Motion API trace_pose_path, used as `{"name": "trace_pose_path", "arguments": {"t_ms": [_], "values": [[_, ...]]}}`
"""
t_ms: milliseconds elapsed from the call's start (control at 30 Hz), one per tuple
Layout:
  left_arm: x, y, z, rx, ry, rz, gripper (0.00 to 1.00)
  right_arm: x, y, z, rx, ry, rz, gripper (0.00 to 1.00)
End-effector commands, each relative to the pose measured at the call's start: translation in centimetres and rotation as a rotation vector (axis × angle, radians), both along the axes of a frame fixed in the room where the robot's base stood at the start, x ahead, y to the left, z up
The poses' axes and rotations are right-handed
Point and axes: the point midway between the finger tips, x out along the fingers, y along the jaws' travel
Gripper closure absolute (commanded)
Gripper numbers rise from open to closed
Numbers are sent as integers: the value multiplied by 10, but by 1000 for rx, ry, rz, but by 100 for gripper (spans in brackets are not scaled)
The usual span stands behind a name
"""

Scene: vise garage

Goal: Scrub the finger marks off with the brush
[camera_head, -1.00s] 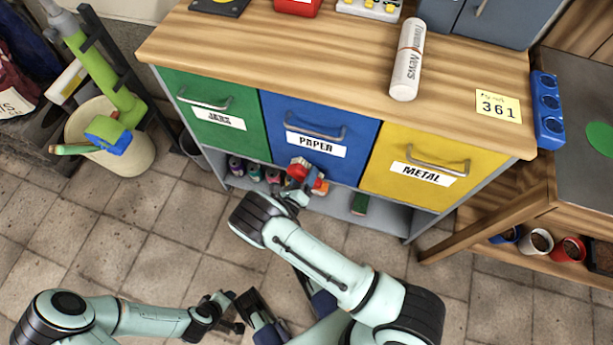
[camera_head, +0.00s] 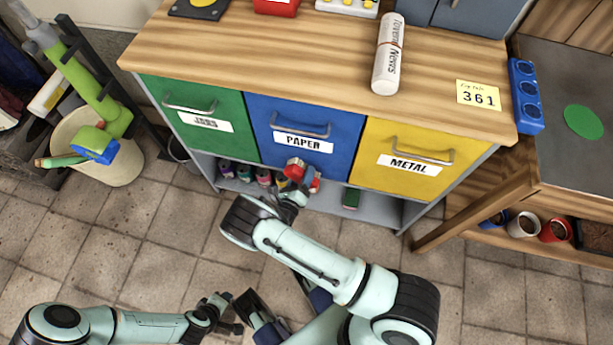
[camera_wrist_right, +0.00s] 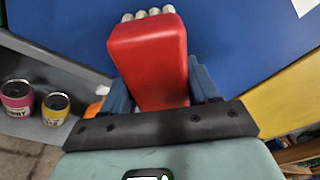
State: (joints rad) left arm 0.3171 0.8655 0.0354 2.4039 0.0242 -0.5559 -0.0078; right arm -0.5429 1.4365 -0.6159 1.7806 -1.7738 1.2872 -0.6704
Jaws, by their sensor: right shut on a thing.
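My right gripper (camera_head: 293,188) is shut on a red-backed brush (camera_head: 297,168) in front of the lower part of the blue PAPER drawer (camera_head: 342,150). In the right wrist view the brush (camera_wrist_right: 150,60) sits between the fingers of my right gripper (camera_wrist_right: 160,95). Its pale bristles point away toward the blue panel (camera_wrist_right: 235,45); I cannot tell whether they touch it. No finger marks can be made out; the brush and arm hide part of the drawer front. My left gripper (camera_head: 226,313) is low in the head view, apart from the cabinet, with its fingers spread and empty.
The green drawer (camera_head: 190,108) and yellow drawer (camera_head: 395,165) flank the blue one, all with handles. Several small cans (camera_head: 245,173) stand on the shelf below. A rolled newspaper (camera_head: 388,60) lies on the wooden top (camera_head: 270,60). A bucket (camera_head: 115,165) stands left, a workbench (camera_head: 560,110) right.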

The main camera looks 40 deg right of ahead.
Motion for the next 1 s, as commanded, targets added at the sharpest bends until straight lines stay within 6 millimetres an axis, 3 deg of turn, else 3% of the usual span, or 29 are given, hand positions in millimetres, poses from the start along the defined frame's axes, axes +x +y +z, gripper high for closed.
{"name": "trace_pose_path", "arguments": {"t_ms": [333, 667, 1000], "values": [[0, 0, -12, 0, 5, 0, 57, 17, 15, 1, -1, -3, 1, 74], [0, 0, 2, 0, -1, 0, 57, 19, 13, 17, -2, -4, -1, 74], [1, 0, 16, 0, -5, 0, 57, -1, -4, 17, -6, 1, -2, 74]]}}
